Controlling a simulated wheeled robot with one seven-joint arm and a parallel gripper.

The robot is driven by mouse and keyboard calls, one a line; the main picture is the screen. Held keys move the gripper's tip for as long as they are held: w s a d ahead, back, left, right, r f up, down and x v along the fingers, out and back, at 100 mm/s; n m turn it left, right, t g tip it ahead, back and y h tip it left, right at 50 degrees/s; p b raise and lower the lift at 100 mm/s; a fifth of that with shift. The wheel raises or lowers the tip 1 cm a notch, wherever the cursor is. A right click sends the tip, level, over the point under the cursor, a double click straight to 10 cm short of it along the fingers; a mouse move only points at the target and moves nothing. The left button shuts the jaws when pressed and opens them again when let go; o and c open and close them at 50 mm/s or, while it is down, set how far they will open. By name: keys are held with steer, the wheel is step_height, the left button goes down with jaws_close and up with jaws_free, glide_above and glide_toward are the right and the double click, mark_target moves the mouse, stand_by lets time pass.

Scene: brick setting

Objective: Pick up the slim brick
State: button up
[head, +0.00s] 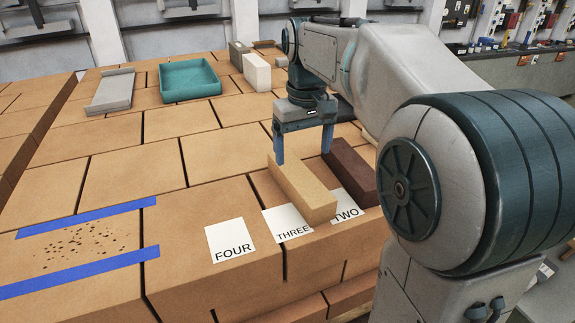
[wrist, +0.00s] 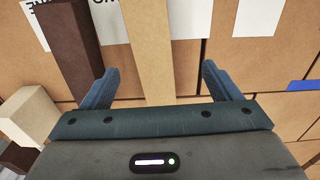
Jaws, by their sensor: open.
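A long, narrow tan brick (head: 303,188) lies at the card marked THREE. A long dark brown brick (head: 350,172) lies to its right at the card marked TWO. The frames do not settle which is the slim brick; the tan one is nearest my gripper. My gripper (head: 303,150) is open and empty, pointing down at the far end of the tan brick. In the wrist view the tan brick (wrist: 148,45) runs between the fingers of my gripper (wrist: 160,70), closer to the left finger. The dark brown brick (wrist: 68,45) lies outside that finger.
A card marked FOUR (head: 231,240) lies bare at left of THREE. A teal tray (head: 190,80), a light grey tray (head: 111,91), a cream brick (head: 257,73) and a grey brick (head: 238,55) stand farther back. Blue tape (head: 85,217) borders a speckled patch at left.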

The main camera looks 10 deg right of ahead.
step_height(320, 180, up, 2)
glide_above(299, 174)
steer(key=shift+n+g, duration=0.3)
steer(key=f, duration=0.8)
steer(key=shift+s+a, duration=0.1)
steer(key=shift+s, duration=0.15)
steer(key=shift+w+f+p, duration=0.2)
steer(key=shift+f+p, duration=0.35)
steer(key=shift+f, duration=2.2)
steer(key=c, duration=1.5)
